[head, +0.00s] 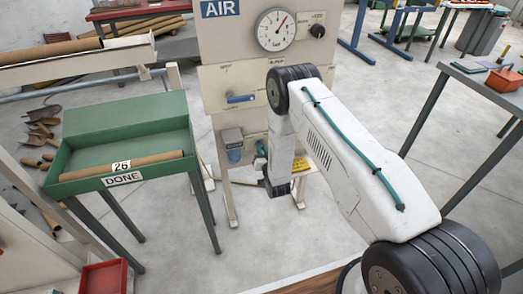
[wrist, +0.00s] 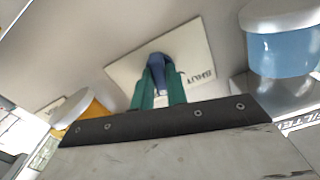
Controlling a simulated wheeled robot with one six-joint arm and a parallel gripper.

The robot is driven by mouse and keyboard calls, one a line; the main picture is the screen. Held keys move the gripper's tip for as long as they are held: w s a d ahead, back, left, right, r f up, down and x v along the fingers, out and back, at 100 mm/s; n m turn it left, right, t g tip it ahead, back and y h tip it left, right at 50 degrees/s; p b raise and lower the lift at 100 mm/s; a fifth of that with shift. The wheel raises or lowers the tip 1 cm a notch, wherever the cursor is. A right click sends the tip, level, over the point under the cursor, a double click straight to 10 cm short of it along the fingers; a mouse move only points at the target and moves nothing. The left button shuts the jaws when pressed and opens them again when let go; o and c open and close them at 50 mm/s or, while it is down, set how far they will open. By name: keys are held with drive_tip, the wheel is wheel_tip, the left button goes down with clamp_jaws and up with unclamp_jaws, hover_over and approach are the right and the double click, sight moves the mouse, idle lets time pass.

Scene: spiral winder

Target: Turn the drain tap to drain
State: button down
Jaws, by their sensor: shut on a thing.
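The drain tap (wrist: 157,64) is a small dark blue handle on a pale plate (wrist: 190,48) in the wrist view. The plate carries the word SHUT to the right of the handle. My gripper (wrist: 158,82) has its two green fingers closed on the handle, one on each side. The handle's lower part is hidden between the fingers. In the head view my arm reaches to the lower part of the AIR panel (head: 219,50), beside the blue filter bowl (head: 234,154). I cannot make out the tap there. The bowl also shows at the right of the wrist view (wrist: 283,48).
A blue lever (head: 240,99) and a round gauge (head: 275,29) sit higher on the panel. A yellow part (wrist: 84,107) is left of my gripper in the wrist view. A green tray (head: 125,117) holding a brown tube stands to the left. Open floor lies between.

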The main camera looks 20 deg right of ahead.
drive_tip(key=m, duration=0.6)
idle(0.6)
drive_tip(key=c, duration=1.4)
unclamp_jaws()
drive_tip(key=shift+s, duration=0.1)
drive_tip(key=s, duration=0.7)
drive_tip(key=shift+s, duration=0.3)
